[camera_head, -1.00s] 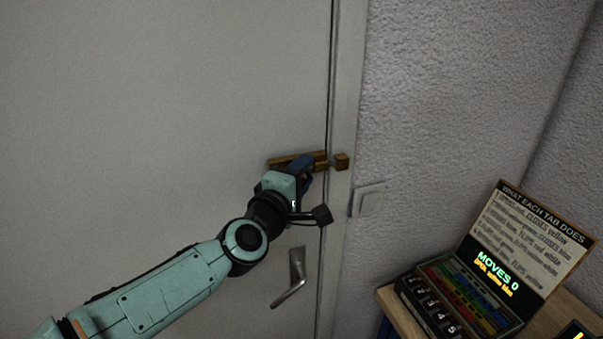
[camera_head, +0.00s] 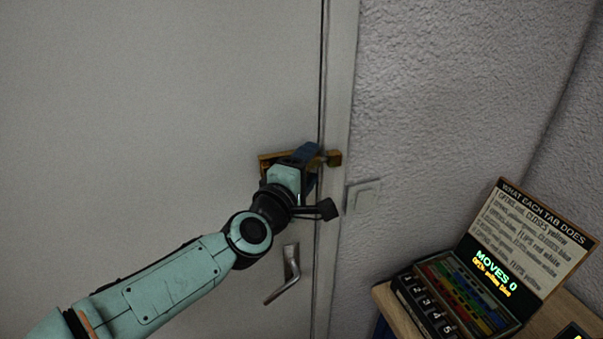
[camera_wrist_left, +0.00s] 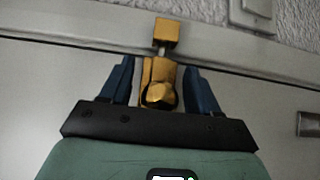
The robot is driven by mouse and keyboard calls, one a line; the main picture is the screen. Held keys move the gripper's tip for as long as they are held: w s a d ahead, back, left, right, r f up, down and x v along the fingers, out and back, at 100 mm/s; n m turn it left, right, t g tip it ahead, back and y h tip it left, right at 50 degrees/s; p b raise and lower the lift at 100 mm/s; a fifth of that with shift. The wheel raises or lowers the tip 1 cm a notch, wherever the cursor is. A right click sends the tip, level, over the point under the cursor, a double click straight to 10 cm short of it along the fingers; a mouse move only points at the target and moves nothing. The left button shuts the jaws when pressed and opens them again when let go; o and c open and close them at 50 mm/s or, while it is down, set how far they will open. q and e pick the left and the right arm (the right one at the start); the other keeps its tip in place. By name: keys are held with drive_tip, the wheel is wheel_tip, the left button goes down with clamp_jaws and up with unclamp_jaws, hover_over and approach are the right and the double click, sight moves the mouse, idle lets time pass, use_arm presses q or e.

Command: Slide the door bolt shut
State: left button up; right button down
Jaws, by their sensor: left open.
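The brass door bolt (camera_head: 268,163) is mounted on the grey door, partly hidden behind my gripper. Its brass keeper (camera_head: 334,158) sits on the door frame to the right. In the left wrist view, the bolt's knob (camera_wrist_left: 160,94) lies between the blue fingers, and a grey rod (camera_wrist_left: 162,50) spans from the brass body to the keeper (camera_wrist_left: 166,33). I cannot tell how deep the rod sits in the keeper. My left gripper (camera_head: 307,155) is open around the bolt, with a finger on each side of the knob (camera_wrist_left: 163,85). My right gripper is not in view.
A door handle (camera_head: 289,272) sits below my left wrist. A light switch (camera_head: 363,196) is on the textured wall right of the frame. A box with coloured tabs and a sign (camera_head: 520,235) stands on a wooden table (camera_head: 408,322) at lower right.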

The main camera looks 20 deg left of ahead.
use_arm(q)
drive_tip(key=s+a+b, duration=0.2)
drive_tip(key=s, duration=1.1)
drive_tip(key=shift+a, duration=0.2)
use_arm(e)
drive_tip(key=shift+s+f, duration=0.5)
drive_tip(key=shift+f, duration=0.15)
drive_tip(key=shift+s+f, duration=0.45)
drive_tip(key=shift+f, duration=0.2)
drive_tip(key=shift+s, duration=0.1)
